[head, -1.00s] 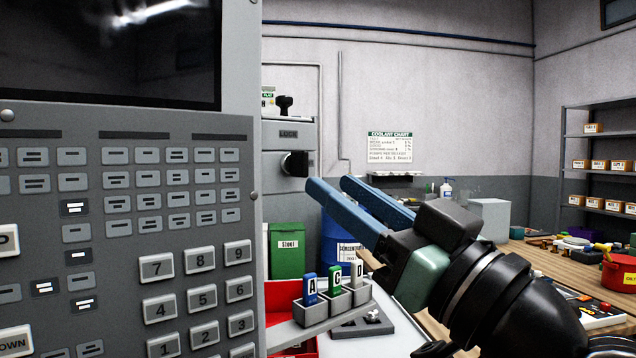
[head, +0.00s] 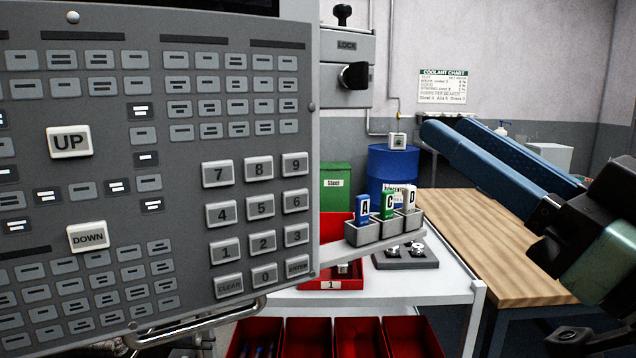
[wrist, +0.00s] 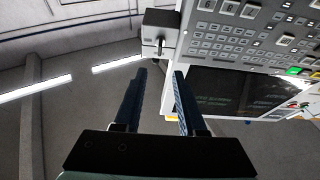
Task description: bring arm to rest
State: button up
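My gripper (head: 456,132) is at the right of the head view, with its long blue fingers pointing up and left in front of the back wall. In the wrist view my gripper (wrist: 158,72) shows two blue fingers spread apart with an empty gap between them. It is open and touches nothing that I can see. The grey control panel (head: 190,150) fills the left of the head view, clear of the fingers. It also shows at the upper right of the wrist view (wrist: 250,38).
Red drawers (head: 308,338) sit below. A wooden bench (head: 500,235) stands at the right. A blue drum (head: 393,165) and green bin (head: 334,190) are behind.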

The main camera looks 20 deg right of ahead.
jog(key=w+a+r+m+t+h, duration=0.1)
jog(key=w+a+m+t+h, duration=0.15)
jog(key=w+a, duration=0.45)
jog(key=s+a+r+t+h, duration=0.1)
jog(key=s+a+r+t, duration=0.1)
jog(key=s+a, duration=0.35)
jog(key=s+a+r+t+h, duration=0.1)
jog(key=s+a+r+h, duration=0.1)
jog(key=a, duration=0.6)
notch_tip(320, 180, up, 14)
jog(key=p, duration=1.3)
jog(key=shift+d+p, duration=0.3)
jog(key=shift+p, duration=0.1)
jog(key=shift+w+m, duration=0.1)
jog(key=shift+m, duration=0.15)
